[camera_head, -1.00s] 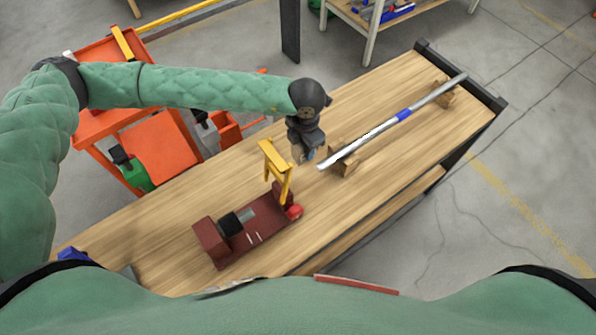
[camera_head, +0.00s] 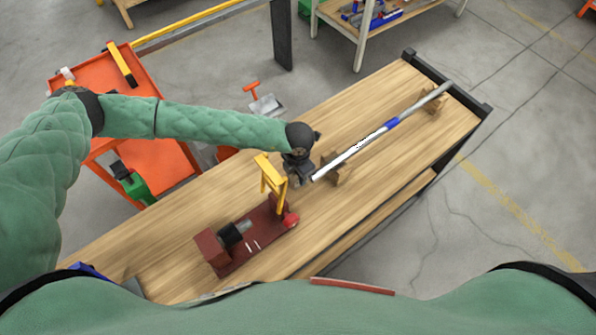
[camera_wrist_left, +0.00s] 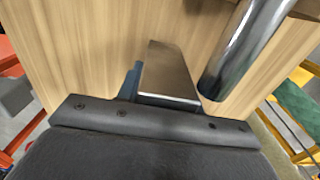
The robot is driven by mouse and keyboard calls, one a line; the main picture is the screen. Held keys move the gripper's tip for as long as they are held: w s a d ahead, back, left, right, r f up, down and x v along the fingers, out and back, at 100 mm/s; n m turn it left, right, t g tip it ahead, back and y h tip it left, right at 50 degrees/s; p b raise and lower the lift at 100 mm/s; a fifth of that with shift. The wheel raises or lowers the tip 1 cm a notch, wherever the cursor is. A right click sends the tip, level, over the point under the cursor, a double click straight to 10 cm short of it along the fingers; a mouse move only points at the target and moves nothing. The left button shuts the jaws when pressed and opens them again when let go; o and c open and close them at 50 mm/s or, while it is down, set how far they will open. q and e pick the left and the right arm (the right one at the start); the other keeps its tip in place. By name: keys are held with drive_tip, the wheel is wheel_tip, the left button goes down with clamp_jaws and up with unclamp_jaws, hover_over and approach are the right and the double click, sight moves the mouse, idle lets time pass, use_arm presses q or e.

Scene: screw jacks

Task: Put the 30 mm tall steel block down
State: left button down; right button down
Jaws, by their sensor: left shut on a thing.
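The steel block (camera_wrist_left: 170,72) shows in the left wrist view as a plain grey metal piece with a smooth top face. My left gripper (camera_head: 298,180) is shut on it, low over the wooden bench (camera_head: 165,215). In the head view the block is hidden by the gripper. The near end of the long steel bar (camera_head: 350,152) is right beside the gripper; the bar also shows close to the block in the left wrist view (camera_wrist_left: 243,45). I cannot tell whether the block touches the bench. My right gripper is not in view.
The bar with a blue band rests on two wooden supports (camera_head: 333,168) (camera_head: 432,103). A dark red fixture (camera_head: 240,240) with a yellow bracket (camera_head: 269,175) and a red knob (camera_head: 290,219) stands near the gripper. An orange cart (camera_head: 155,158) is left of the bench.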

use_arm(q)
drive_tip(key=shift+f, duration=0.2)
idle(0.5)
drive_tip(key=c, duration=0.9)
unclamp_jaws()
